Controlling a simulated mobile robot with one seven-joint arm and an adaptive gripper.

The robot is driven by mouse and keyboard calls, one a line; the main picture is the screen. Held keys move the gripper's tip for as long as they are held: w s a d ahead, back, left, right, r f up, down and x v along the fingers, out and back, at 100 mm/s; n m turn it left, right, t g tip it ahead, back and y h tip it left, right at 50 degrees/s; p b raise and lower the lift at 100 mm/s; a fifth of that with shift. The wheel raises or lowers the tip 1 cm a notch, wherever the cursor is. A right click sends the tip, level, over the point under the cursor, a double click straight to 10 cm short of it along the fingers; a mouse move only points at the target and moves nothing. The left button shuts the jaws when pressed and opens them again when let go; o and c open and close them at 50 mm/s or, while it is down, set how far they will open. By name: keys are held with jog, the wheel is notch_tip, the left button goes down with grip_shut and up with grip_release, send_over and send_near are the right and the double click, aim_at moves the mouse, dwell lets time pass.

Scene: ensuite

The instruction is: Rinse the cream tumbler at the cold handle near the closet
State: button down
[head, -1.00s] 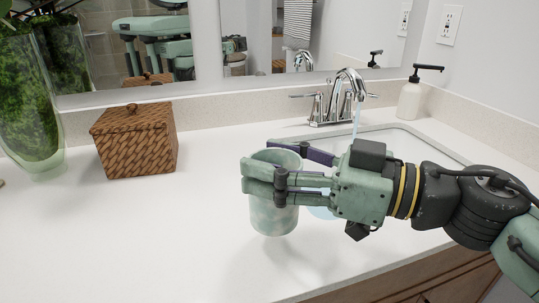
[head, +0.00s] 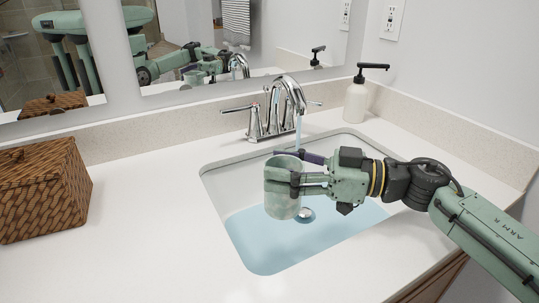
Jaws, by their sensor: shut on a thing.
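A tumbler (head: 280,207) looks mottled pale green and whitish rather than plain cream. My gripper (head: 287,178) is shut on its upper part and holds it upright above the sink basin (head: 222,187). The chrome faucet (head: 291,91) stands behind the basin with a lever on each side: the left handle (head: 236,109) and the right handle (head: 313,103). A thin stream of water (head: 298,133) runs from the spout and passes out of sight near the gripper and rim. I cannot tell whether it enters the tumbler.
Light blue water (head: 270,250) covers the basin floor around the drain (head: 305,214). A soap dispenser (head: 357,103) stands at the back right. A brown woven box (head: 42,190) sits at the left. The white counter (head: 150,230) between is clear.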

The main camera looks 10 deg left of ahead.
jog(key=shift+w+d+f, duration=0.1)
jog(key=shift+w+f, duration=0.1)
jog(key=shift+w, duration=0.25)
jog(key=shift+w+d+f, duration=0.1)
jog(key=shift+w+f, duration=0.1)
jog(key=shift+w, duration=0.2)
jog(key=w+f, duration=0.2)
jog(key=w, duration=1.1)
jog(key=shift+w+f+b, duration=0.15)
jog(key=shift+f+b, duration=0.15)
jog(key=shift+d, duration=0.2)
jog(key=shift+d+p, duration=0.4)
jog(key=shift+d, duration=0.05)
jog(key=shift+a, duration=0.15)
jog(key=shift+a, duration=0.45)
